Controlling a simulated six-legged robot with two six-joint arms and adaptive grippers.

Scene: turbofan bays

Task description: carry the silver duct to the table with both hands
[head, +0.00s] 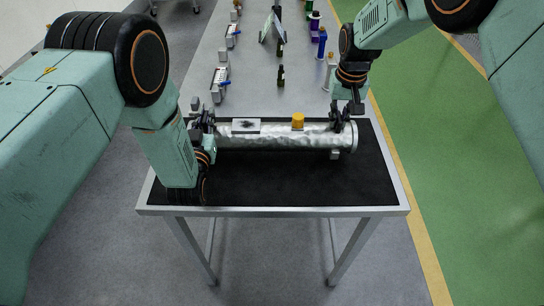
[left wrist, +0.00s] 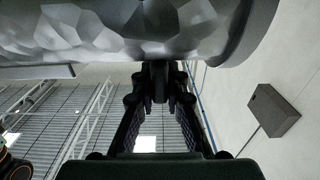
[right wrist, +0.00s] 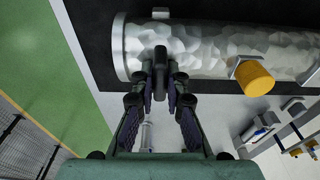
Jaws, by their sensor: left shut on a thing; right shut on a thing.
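The silver duct (head: 275,139) is a shiny, faceted cylinder lying level across the black mat of the table (head: 270,180). It has a yellow cap (head: 298,120) on top and a pale plate with a dark mark near its left end. My left gripper (head: 205,122) is shut at the duct's left end; in the left wrist view the fingers (left wrist: 159,80) close just under the duct (left wrist: 120,30). My right gripper (head: 343,115) is shut near the right end; the right wrist view shows its fingers (right wrist: 159,75) closed at the duct's side. Whether the duct touches the mat is hard to tell.
A long grey bench (head: 262,60) runs back behind the table with bottles, small blue-handled tools and a propped panel. The mat in front of the duct is bare. Green floor (head: 440,160) with a yellow line lies to the right.

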